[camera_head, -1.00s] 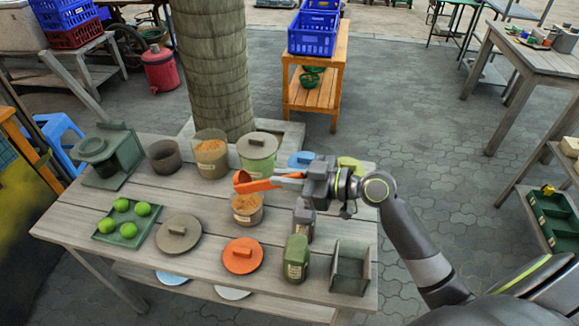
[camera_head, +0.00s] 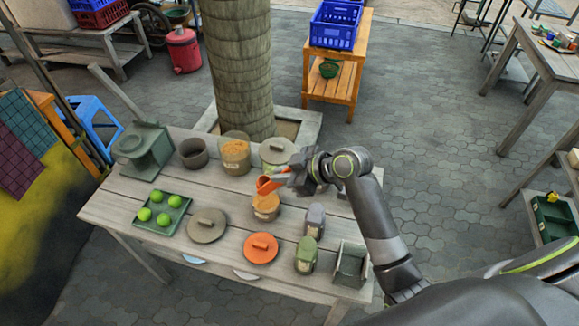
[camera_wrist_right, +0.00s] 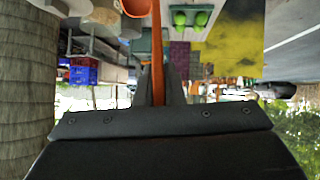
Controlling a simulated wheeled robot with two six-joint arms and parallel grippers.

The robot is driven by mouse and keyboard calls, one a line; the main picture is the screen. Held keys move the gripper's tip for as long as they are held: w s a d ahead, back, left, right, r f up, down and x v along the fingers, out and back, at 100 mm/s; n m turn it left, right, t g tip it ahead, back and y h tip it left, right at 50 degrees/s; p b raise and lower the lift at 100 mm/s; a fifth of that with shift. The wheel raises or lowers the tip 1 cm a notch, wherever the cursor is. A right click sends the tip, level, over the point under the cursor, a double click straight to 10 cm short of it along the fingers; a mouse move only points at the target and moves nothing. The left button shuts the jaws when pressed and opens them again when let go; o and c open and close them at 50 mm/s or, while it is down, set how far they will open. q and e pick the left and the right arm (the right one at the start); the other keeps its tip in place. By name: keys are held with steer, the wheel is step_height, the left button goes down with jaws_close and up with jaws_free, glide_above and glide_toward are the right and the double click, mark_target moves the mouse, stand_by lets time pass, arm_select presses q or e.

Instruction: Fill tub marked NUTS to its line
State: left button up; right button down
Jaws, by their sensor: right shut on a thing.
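My right gripper (camera_head: 290,177) is shut on the handle of an orange scoop (camera_head: 267,185). The scoop also shows in the right wrist view (camera_wrist_right: 157,45), its bowl partly cut off at the top. The scoop's bowl hangs just above a small clear tub (camera_head: 265,208) with brown-orange contents and a pale label too small to read. Behind it stands a taller clear tub (camera_head: 235,157), also holding brown-orange contents. I cannot tell which tub is marked NUTS, and no fill line is readable. My left gripper is out of view.
A grey-brown lid (camera_head: 207,226) and an orange lid (camera_head: 261,248) lie in front. A green tray (camera_head: 143,213) with green fruit is at left. A lidded tub (camera_head: 277,152), dark bowl (camera_head: 193,153), green jar (camera_head: 306,256), grey jar (camera_head: 315,220) and open box (camera_head: 351,265) stand around.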

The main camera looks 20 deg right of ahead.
steer(key=w+a+r+g+h+p, duration=0.2)
steer(key=w+a+g+h+p, duration=0.1)
steer(key=w+a+h+p, duration=0.1)
steer(key=a+h+p, duration=0.1)
steer(key=a+p, duration=0.1)
steer(key=shift+w+a+n+g+p, duration=0.25)
steer(key=shift+a+n+g+p, duration=0.05)
steer(key=shift+a+p, duration=0.1)
steer(key=c, duration=2.1)
jaws_free()
steer(key=shift+c, duration=0.2)
jaws_close()
